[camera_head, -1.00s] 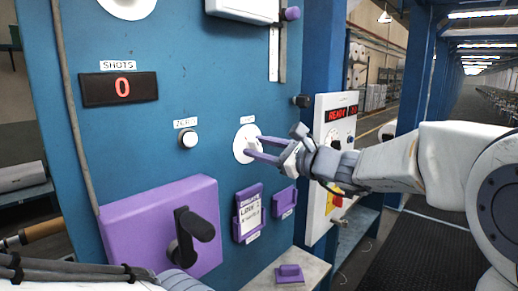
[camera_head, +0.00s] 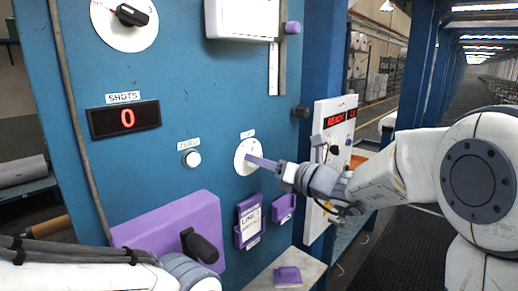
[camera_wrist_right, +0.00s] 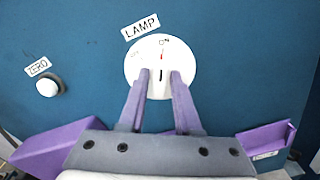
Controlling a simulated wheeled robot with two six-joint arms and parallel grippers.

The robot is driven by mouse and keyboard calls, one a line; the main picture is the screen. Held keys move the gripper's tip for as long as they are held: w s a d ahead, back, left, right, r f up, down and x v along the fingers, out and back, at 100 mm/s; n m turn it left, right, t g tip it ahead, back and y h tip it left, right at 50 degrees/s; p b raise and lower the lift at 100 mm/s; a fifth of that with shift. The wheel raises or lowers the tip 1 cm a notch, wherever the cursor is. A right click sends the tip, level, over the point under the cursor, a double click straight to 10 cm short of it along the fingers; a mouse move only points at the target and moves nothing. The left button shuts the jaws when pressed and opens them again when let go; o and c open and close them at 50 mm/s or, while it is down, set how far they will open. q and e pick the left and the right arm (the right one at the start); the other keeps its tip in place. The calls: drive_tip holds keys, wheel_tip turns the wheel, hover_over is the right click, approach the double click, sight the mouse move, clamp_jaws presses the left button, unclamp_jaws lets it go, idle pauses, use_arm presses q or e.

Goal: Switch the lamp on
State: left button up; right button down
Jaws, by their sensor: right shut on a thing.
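The lamp switch is a white round dial (camera_head: 241,154) on the blue panel; in the right wrist view the dial (camera_wrist_right: 152,48) sits below a LAMP label (camera_wrist_right: 141,27). ON is marked at its top and a faint mark, seemingly OFF, at upper left. A dark line and a red mark at its middle point towards ON. My right gripper (camera_head: 252,160) has its purple fingers at the dial, one on each side of its middle in the wrist view (camera_wrist_right: 161,77), shut on the knob, which they mostly hide.
A white ZERO button (camera_head: 192,159) is left of the dial, below the SHOTS display (camera_head: 124,119) reading 0. A purple box with a dark handle (camera_head: 165,228) and a purple card holder (camera_head: 249,221) are below. A control box (camera_head: 330,160) stands to the right.

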drive_tip(key=c, duration=0.8)
unclamp_jaws()
drive_tip(key=v, duration=0.7)
drive_tip(key=shift+b, duration=0.45)
